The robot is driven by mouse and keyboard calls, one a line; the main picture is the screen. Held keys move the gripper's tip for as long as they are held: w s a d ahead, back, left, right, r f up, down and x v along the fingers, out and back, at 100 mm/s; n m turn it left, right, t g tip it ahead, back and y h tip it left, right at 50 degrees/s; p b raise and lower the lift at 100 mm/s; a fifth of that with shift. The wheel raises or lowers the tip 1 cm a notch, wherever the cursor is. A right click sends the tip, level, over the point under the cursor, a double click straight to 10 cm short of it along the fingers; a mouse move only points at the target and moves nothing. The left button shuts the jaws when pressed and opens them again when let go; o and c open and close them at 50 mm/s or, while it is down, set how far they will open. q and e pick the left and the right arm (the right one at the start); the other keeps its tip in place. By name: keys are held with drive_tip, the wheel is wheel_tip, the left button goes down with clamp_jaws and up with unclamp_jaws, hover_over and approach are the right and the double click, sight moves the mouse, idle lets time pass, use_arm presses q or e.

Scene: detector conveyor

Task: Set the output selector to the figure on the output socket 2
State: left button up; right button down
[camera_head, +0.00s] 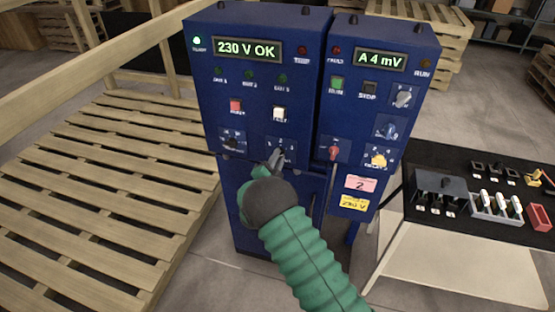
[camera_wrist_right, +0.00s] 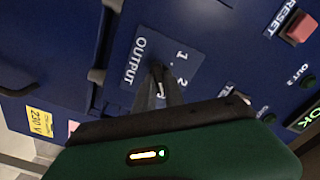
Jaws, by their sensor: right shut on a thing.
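The output selector plate (camera_wrist_right: 150,50) is on the front of the left blue cabinet, with OUTPUT and the figures 1 and 2 readable in the wrist view; any further figure is hidden behind my gripper. My right gripper (camera_head: 275,158) is shut on its dark knob, and its fingers (camera_wrist_right: 160,88) cover most of it. Which figure the knob points to I cannot tell. A pink label (camera_head: 361,183) with a 2 and a yellow label (camera_head: 354,203) reading 230 V are low on the right cabinet. My left gripper is not in view.
The left display (camera_head: 247,49) reads 230 V OK; the right one (camera_head: 381,60) reads A 4 mV. Other knobs and buttons surround the selector, including a red knob (camera_head: 334,153). A dark-topped table (camera_head: 470,165) with parts stands at right. A wooden pallet (camera_head: 90,180) lies left.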

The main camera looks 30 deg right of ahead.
drive_tip(key=n, duration=1)
drive_tip(key=shift+w+a, duration=0.1)
drive_tip(key=shift+n, duration=0.4)
drive_tip(key=c, duration=1.4)
unclamp_jaws()
drive_tip(key=shift+c, duration=0.2)
drive_tip(key=b+v, duration=0.1)
drive_tip(key=v, duration=1.5)
drive_tip(key=shift+a+b, duration=0.3)
drive_tip(key=shift+a, duration=0.1)
